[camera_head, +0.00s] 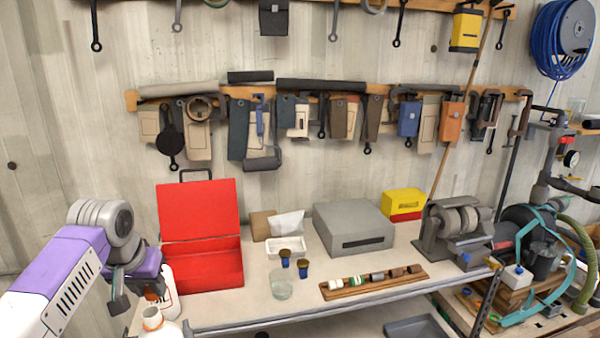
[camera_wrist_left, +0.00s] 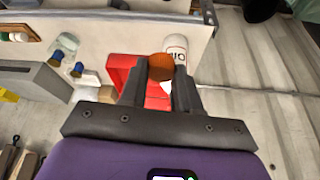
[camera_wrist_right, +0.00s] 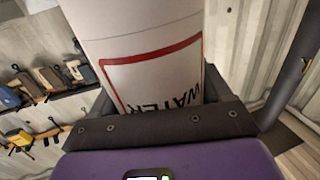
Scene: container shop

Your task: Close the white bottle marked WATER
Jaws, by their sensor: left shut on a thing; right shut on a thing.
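My right gripper (camera_wrist_right: 152,110) is shut on the white bottle marked WATER (camera_wrist_right: 135,25), around its body, with the red-framed label towards the camera. The bottle's mouth is out of that view. In the head view, a white bottle with an open, orange-rimmed neck (camera_head: 153,322) shows at the bottom edge; its label is hidden. My left gripper (camera_wrist_left: 160,82) is shut on a round orange cap (camera_wrist_left: 161,67). In the head view the left gripper (camera_head: 135,295) is close above and left of the open neck, apart from it. The right gripper is outside the head view.
Another white bottle with a red-framed label (camera_head: 168,295) stands close behind the left gripper, its text partly hidden. An open red toolbox (camera_head: 218,272) is behind it.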

